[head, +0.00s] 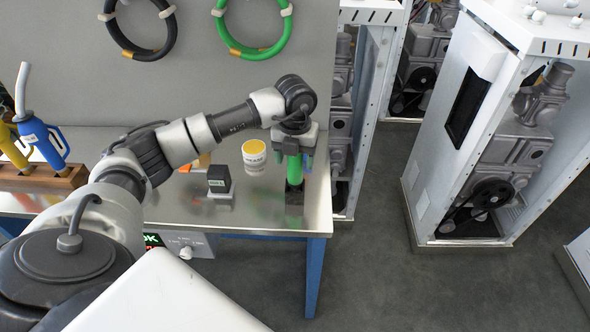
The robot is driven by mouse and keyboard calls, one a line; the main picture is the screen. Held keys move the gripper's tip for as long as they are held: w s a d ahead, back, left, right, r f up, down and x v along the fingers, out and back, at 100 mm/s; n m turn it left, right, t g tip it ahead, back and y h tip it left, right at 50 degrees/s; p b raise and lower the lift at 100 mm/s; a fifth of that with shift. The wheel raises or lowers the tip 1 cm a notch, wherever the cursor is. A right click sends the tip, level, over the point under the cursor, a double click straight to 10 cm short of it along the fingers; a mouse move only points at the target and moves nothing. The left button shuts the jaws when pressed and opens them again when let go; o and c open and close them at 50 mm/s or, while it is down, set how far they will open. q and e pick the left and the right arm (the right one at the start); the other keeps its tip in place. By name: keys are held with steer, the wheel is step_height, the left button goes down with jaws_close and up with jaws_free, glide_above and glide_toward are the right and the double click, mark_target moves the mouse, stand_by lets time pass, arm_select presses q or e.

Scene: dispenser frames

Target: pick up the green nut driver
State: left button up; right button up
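The green nut driver (295,170) stands upright at the right end of the metal workbench, its lower end at a small dark block (294,197). My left gripper (294,160) points down over it from above. Its fingers show on both sides of the green handle and look spread apart, so the gripper appears open around the handle. The top of the driver is partly hidden by the gripper. My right gripper is not in view.
On the workbench (165,210) stand a white tub with a yellow top (254,154), a small black box (219,180) and a wooden rack (40,178) with blue and yellow nozzles. Hoses hang on the back panel. Open dispenser cabinets (480,130) stand to the right, beyond clear floor.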

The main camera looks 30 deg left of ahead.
arm_select(q)
steer(key=c, duration=0.9)
steer(key=shift+c, duration=0.2)
steer(key=shift+w+r, duration=0.1)
steer(key=shift+r, duration=0.05)
